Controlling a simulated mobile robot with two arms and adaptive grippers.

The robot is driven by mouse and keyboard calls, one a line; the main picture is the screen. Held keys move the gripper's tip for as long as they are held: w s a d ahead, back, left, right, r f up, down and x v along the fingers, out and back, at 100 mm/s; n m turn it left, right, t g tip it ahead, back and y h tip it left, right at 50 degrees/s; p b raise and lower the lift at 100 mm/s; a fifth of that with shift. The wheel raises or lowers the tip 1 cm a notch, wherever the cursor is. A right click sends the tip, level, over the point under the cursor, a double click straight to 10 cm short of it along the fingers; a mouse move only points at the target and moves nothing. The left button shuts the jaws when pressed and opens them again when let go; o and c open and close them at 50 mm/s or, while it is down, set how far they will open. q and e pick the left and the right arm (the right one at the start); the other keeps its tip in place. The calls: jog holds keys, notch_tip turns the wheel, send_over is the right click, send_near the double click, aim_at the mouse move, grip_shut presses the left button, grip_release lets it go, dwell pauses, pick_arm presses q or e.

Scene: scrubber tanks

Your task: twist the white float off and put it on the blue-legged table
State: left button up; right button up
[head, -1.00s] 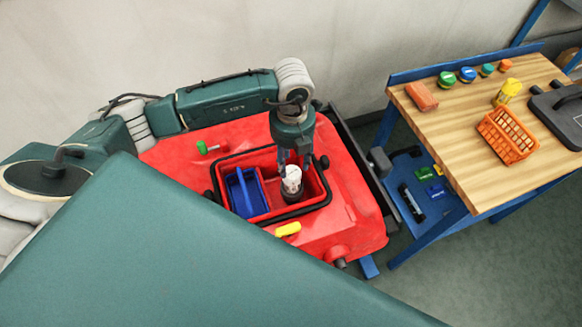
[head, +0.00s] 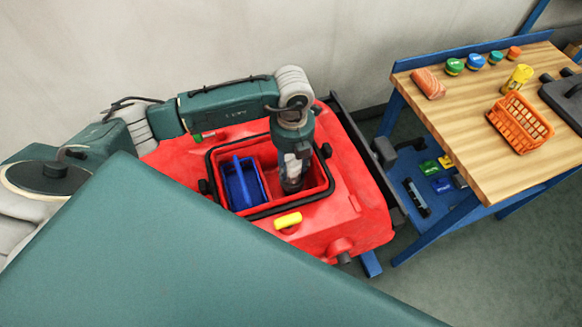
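The white float (head: 293,164) is in the right part of the open red tank's well, mostly hidden by my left gripper; only a pale patch shows. My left gripper (head: 292,186) points straight down into the well, with its fingers at or around the float. Whether they are closed on it cannot be made out. My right gripper is not in view. The blue-legged table (head: 470,140) with a wooden top stands to the right of the red machine.
A blue basket (head: 240,186) sits in the well's left part, inside the black-rimmed red opening (head: 262,213). A yellow handle (head: 288,220) lies in front. The tabletop holds an orange basket (head: 519,123), a yellow can (head: 518,77), a reddish block (head: 428,83) and several small lids; its front left is bare.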

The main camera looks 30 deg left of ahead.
pick_arm(q)
jog(key=c, duration=0.3)
jog(key=shift+c, duration=0.7)
jog(key=shift+n, duration=0.7)
grip_shut()
jog(key=shift+n, duration=0.8)
jog(key=o, duration=2.3)
grip_release()
